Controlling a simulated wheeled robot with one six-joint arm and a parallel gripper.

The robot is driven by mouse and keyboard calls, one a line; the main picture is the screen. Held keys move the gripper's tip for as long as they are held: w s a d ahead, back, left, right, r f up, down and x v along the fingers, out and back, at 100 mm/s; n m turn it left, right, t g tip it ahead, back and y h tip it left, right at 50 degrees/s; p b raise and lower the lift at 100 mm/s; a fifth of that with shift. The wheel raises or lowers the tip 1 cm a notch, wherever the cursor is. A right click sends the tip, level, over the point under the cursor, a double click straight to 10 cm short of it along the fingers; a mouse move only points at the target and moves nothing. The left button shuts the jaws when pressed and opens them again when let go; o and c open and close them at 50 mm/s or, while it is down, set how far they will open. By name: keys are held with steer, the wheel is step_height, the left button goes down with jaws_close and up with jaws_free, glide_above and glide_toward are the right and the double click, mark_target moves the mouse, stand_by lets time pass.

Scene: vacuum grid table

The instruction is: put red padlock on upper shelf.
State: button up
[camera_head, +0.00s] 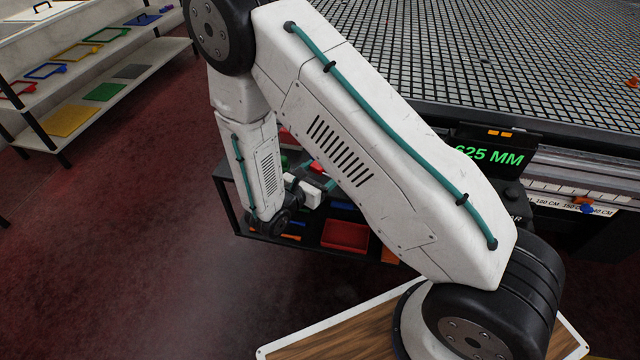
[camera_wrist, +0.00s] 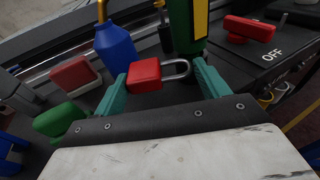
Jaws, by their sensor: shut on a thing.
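The red padlock (camera_wrist: 144,76) has a grey metal shackle pointing right. In the wrist view it is between the two teal fingers of my gripper (camera_wrist: 161,80), which are shut on it. In the head view my gripper (camera_head: 329,185) is low beside the table, partly hidden by my arm. The padlock cannot be made out for certain there. A white rack (camera_head: 115,62) stands at the upper left of the head view. Its higher visible shelf (camera_head: 66,82) holds coloured frames, and its lower shelf (camera_head: 132,87) holds coloured plates.
Under the grid table (camera_head: 500,50) is a dark low shelf (camera_head: 262,238) with a red tray (camera_head: 345,236). In the wrist view, a blue bottle (camera_wrist: 114,48), a green container (camera_wrist: 187,35), a red block (camera_wrist: 74,75) and a red lever (camera_wrist: 249,28) stand close by. Open floor lies left.

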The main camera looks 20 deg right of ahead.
steer(key=shift+f, duration=2.1)
steer(key=shift+f, duration=0.15)
steer(key=o, duration=1.1)
